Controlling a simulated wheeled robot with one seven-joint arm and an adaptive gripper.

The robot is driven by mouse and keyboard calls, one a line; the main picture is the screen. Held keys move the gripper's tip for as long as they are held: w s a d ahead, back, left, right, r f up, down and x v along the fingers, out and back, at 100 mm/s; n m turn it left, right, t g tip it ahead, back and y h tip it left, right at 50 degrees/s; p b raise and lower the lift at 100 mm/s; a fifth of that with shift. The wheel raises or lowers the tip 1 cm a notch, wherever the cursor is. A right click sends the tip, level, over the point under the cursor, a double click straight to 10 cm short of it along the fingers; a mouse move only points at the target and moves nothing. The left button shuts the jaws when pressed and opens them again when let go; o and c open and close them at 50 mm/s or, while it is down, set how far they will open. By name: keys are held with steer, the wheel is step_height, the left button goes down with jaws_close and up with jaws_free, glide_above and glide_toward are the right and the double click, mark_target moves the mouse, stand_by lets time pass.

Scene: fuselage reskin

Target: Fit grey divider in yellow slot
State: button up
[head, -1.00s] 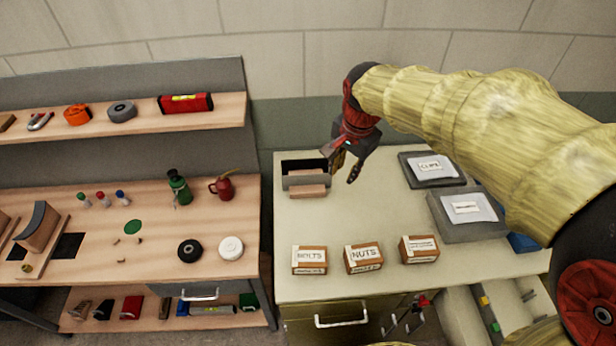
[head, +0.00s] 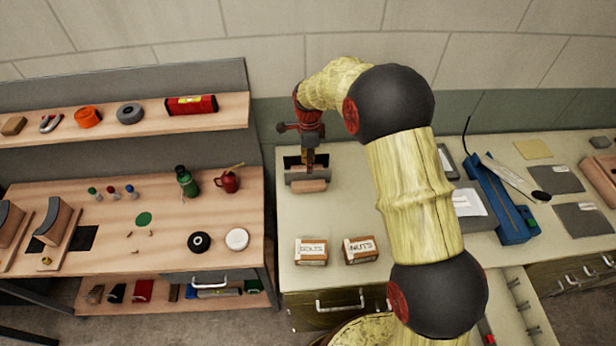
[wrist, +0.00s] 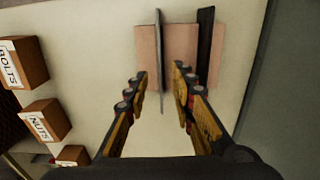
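The grey divider (head: 307,180) stands on the cream worktop between wooden blocks. In the wrist view the divider (wrist: 160,60) is a thin upright plate seen nearly edge-on. My gripper (head: 309,172) points down over it. In the wrist view my gripper (wrist: 159,73) is open, with one finger on each side of the divider; there seem to be gaps, and I cannot make out contact. The open drawer (head: 515,300) at lower right has slotted walls; my arm hides part of it, and no yellow slot shows now.
A wooden block (head: 310,186) is in front of the divider, and a dark plate (wrist: 205,50) stands beyond it. BOLTS (head: 311,252) and NUTS (head: 361,250) boxes sit at the worktop's front. The worktop between blocks and boxes is clear.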

mark_target(308, 178)
step_height(308, 178, down, 5)
steer(key=shift+a+f, duration=0.1)
stand_by(0.3)
steer(key=c, duration=0.4)
jaws_close()
